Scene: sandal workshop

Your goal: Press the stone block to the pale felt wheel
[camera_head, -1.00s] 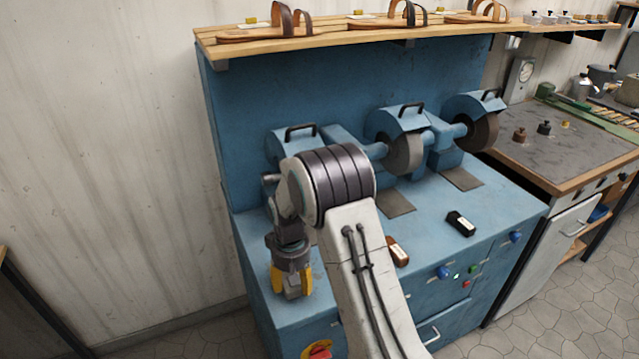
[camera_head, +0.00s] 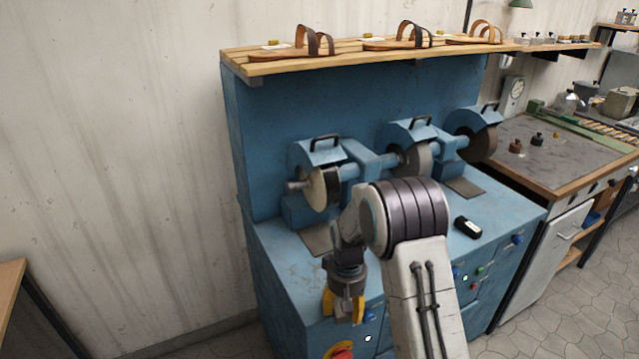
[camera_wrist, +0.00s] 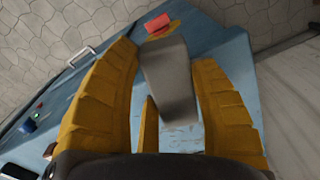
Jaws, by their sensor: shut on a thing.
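The pale felt wheel (camera_head: 322,190) is the leftmost of the wheels on the blue machine, cream-faced under a blue guard. My gripper (camera_head: 343,310) hangs downward over the near left part of the blue bench top, in front of and below that wheel and apart from it. Its yellow fingers are shut on the grey stone block (camera_wrist: 168,80), which juts out between them in the wrist view. In the head view the block (camera_head: 343,314) shows only in part between the fingers.
A grey wheel (camera_head: 414,160) and a dark wheel (camera_head: 484,142) stand to the right. A red knob (camera_head: 341,351) is on the machine's front. A shelf (camera_head: 400,56) with sandals runs above. My arm hides part of the bench.

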